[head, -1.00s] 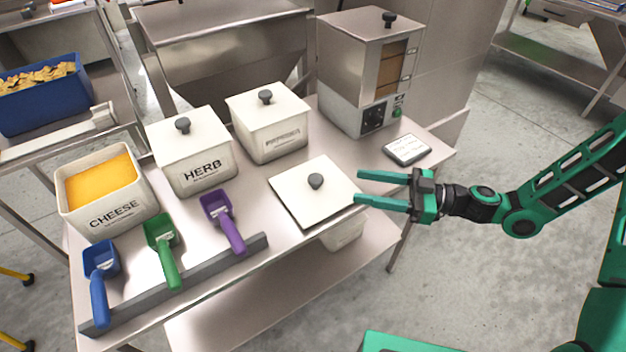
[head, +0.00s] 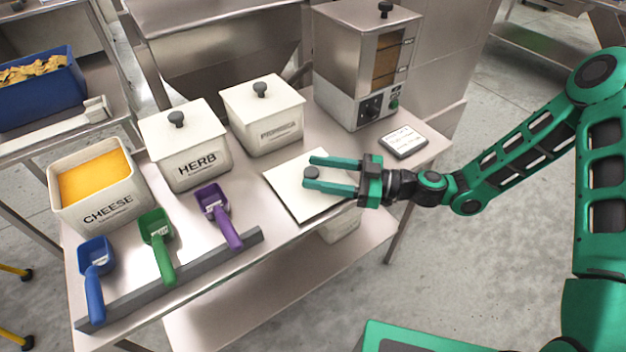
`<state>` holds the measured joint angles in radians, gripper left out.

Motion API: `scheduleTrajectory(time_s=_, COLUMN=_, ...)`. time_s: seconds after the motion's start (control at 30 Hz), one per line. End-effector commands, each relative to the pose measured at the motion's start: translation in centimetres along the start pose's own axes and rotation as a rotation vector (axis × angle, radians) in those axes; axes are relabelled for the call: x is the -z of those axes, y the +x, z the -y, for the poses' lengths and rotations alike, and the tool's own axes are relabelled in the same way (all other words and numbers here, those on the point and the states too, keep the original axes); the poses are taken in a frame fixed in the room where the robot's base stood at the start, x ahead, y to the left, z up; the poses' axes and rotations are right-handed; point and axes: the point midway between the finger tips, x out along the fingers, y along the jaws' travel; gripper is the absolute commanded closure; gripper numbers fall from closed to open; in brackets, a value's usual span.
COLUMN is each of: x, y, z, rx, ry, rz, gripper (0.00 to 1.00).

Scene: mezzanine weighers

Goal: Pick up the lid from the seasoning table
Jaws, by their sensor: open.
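The loose white square lid (head: 290,187) lies flat on the metal seasoning table (head: 207,268), near its front edge. Its dark round knob (head: 311,173) shows at the tips of my gripper. My gripper (head: 308,174) reaches in from the right over the lid, with its two green fingers apart. The knob appears between the fingertips; I cannot tell whether either finger touches it. The fingers hide part of the lid's right side.
Lidded HERB (head: 200,170) and second (head: 265,130) tubs stand behind the lid, with the open CHEESE tub (head: 105,212) at left. Blue, green and purple scoops rest along a grey rack (head: 180,284). A metal machine (head: 350,107) and a small scale-like device (head: 404,143) stand at back right.

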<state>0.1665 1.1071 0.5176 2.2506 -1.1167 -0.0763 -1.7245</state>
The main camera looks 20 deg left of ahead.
Motion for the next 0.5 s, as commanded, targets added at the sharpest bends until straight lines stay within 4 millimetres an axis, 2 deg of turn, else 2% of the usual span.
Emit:
scheduleTrajectory(time_s=0.2, x=0.01, y=0.05, z=-0.03, rx=-0.001, ry=0.0, rz=0.0, gripper=0.5)
scheduleTrajectory(time_s=0.4, x=0.01, y=0.03, z=-0.03, rx=-0.001, ry=0.0, rz=0.0, gripper=0.95)
scheduleTrajectory(time_s=0.5, x=0.03, y=0.03, z=-0.03, rx=-0.001, ry=0.0, rz=-0.001, gripper=0.95)
